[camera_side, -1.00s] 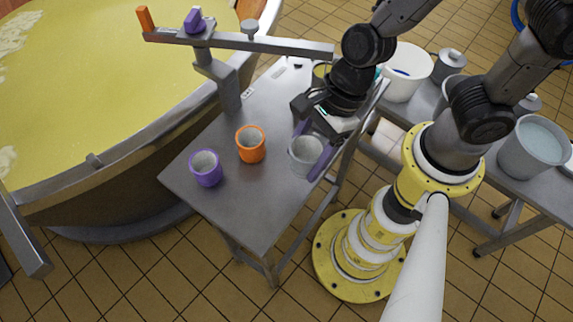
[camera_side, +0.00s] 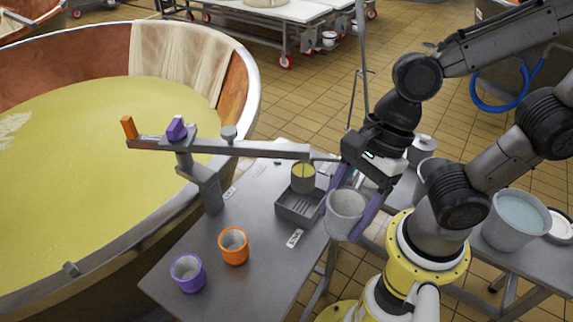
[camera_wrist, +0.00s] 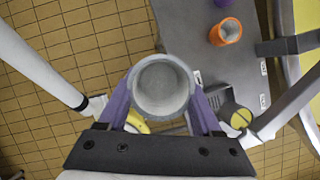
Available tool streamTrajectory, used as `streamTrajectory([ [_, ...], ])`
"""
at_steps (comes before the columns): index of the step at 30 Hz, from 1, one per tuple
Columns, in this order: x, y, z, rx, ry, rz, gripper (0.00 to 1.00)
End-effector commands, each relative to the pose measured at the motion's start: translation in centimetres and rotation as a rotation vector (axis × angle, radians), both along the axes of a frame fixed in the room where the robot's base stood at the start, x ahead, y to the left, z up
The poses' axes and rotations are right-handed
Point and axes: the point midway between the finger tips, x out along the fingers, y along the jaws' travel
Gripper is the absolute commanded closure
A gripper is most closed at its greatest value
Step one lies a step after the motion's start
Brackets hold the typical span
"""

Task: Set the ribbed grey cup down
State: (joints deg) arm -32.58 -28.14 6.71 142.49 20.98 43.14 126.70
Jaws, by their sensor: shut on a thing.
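The grey cup (camera_side: 346,207) is held mouth up between the purple fingers of my gripper (camera_side: 352,212). Its ribs cannot be made out. In the side view it is raised beside the right edge of the metal table (camera_side: 262,280). In the wrist view the cup (camera_wrist: 162,86) looks empty and sits between both fingers of my gripper (camera_wrist: 162,100). Floor tiles and the table's edge show behind it there, and its underside is hidden.
An orange cup (camera_side: 234,247) and a purple cup (camera_side: 188,273) stand on the table. A grey beam (camera_side: 255,149) on a post crosses above the table. The front middle of the tabletop is clear.

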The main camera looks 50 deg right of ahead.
Motion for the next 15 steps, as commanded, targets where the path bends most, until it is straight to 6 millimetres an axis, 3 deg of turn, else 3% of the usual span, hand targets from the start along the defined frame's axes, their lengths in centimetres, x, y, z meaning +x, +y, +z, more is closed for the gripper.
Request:
streamTrajectory([
  [5,0.1,0.1,4.6,0.003,-0.007,0.000,0.89],
  [15,4.9,-2.0,5.1,-0.001,0.006,-0.014,0.89],
])
